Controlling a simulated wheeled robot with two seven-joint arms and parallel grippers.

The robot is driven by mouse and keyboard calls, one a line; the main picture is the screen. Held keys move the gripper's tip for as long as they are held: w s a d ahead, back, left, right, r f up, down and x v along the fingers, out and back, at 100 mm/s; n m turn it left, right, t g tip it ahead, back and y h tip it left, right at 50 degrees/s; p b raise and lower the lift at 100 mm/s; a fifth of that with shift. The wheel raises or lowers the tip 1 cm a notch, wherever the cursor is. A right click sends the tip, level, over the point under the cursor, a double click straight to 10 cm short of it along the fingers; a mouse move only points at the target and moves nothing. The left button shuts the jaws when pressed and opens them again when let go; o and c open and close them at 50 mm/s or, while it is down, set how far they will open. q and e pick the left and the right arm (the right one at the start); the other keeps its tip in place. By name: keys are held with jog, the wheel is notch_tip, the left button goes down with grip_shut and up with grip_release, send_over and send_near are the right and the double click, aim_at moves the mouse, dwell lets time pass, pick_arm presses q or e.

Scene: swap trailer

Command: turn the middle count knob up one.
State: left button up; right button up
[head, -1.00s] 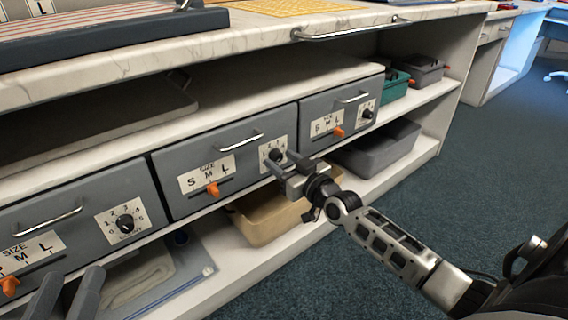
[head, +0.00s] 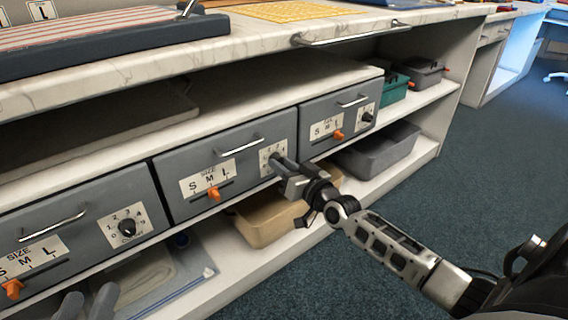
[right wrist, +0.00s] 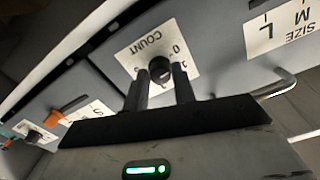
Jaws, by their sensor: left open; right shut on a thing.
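The middle drawer (head: 228,152) has a white count plate (head: 266,152), a SIZE plate and an orange slider (head: 214,194). My right gripper (head: 276,163) is at this count plate and hides most of its knob in the head view. In the right wrist view, the dark round middle count knob (right wrist: 160,69) lies between the tips of my two fingers, and my right gripper (right wrist: 161,84) is shut on it. The number that the knob points at cannot be read. My left gripper (head: 86,304) is open and empty at the bottom left, away from the drawers.
The left drawer has its own count knob (head: 127,227) and handle (head: 52,226). The right drawer has another count knob (head: 367,117). A tan bin (head: 262,225) and a grey bin (head: 378,152) stand on the lower shelf. The worktop edge overhangs the drawers. The floor at right is clear.

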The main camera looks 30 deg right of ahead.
pick_arm(q)
jog(key=shift+s+d+f+n+g+p, duration=0.1)
jog(key=shift+s+f+n+g+p, duration=0.15)
jog(key=shift+s+f+g, duration=0.15)
jog(key=shift+s+f+n+g+p, duration=0.15)
jog(key=shift+f+n+g, duration=0.15)
jog(key=shift+f, duration=0.15)
pick_arm(e)
jog(key=m, duration=0.5)
jog(key=shift+m, duration=0.4)
jog(key=o, duration=1)
pick_arm(q)
jog(key=shift+r, duration=0.1)
